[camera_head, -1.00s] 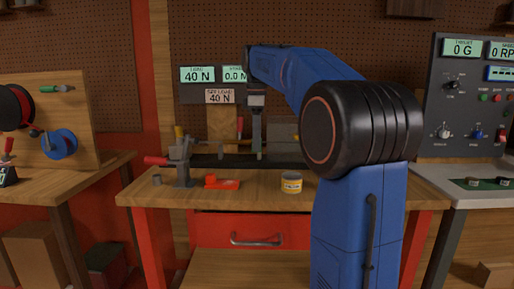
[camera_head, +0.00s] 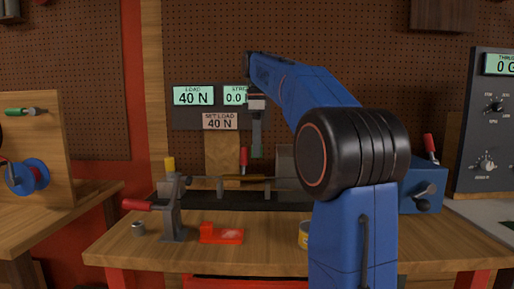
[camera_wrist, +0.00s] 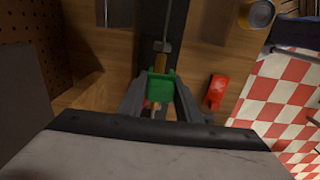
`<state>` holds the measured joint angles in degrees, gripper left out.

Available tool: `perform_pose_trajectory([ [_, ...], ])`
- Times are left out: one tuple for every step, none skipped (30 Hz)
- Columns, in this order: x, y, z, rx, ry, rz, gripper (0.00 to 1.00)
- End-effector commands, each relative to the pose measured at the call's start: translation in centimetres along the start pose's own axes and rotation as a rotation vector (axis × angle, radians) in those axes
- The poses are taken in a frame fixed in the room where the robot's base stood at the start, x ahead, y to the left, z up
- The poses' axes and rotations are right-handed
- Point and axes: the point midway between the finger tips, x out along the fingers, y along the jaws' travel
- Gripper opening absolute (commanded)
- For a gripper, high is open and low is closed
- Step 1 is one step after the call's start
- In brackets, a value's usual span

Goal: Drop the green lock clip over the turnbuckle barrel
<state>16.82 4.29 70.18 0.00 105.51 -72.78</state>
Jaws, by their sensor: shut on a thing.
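The green lock clip (camera_wrist: 161,86) is held between the fingers of my gripper (camera_wrist: 158,98) in the wrist view. My gripper also shows in the head view (camera_head: 257,150), pointing down above the rig on the bench. The brass turnbuckle barrel (camera_head: 245,178) lies level along the rig in the head view. In the head view the fingertips appear above the barrel, with a gap. The exact alignment cannot be told.
A vise-like post with a red handle (camera_head: 137,205) stands at the rig's left end. A red block (camera_head: 222,235), a small grey cup (camera_head: 138,229) and a yellow tin (camera_head: 303,236) sit on the bench front. A blue box (camera_head: 424,190) stands at right.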

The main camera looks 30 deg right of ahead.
Motion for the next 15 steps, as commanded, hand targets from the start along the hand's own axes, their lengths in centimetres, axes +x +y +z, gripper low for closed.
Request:
perform_pose_trajectory([
  [0.0, 0.0, 0.0, 0.000, 0.000, 0.000, 0.06],
  [0.0, 0.0, 0.0, 0.000, 0.000, 0.000, 0.06],
  [0.1, 0.0, 0.0, 0.000, 0.000, 0.000, 0.06],
  [0.1, 0.0, 0.0, 0.000, 0.000, -0.001, 0.06],
  [0.2, 0.0, 0.0, 0.000, 0.000, -0.001, 0.06],
  [0.3, 0.0, 0.0, 0.000, 0.000, -0.001, 0.06],
  [0.4, 0.0, 0.0, 0.000, 0.000, -0.001, 0.06],
  [0.5, 0.0, 0.0, 0.000, 0.000, -0.001, 0.06],
  [0.7, 0.0, 0.0, 0.000, -0.001, -0.002, 0.06],
  [0.9, 0.0, 0.0, 0.000, -0.001, -0.002, 0.06],
  [1.1, 0.0, 0.0, 0.000, 0.000, -0.001, 0.06],
  [1.3, 0.0, 0.0, 0.000, 0.000, -0.001, 0.06],
  [1.5, 0.0, 0.0, 0.000, 0.000, -0.001, 0.06],
  [1.7, 0.0, 0.0, 0.000, -0.001, -0.002, 0.06],
  [2.0, 0.0, 0.0, 0.000, -0.001, -0.002, 0.06],
])
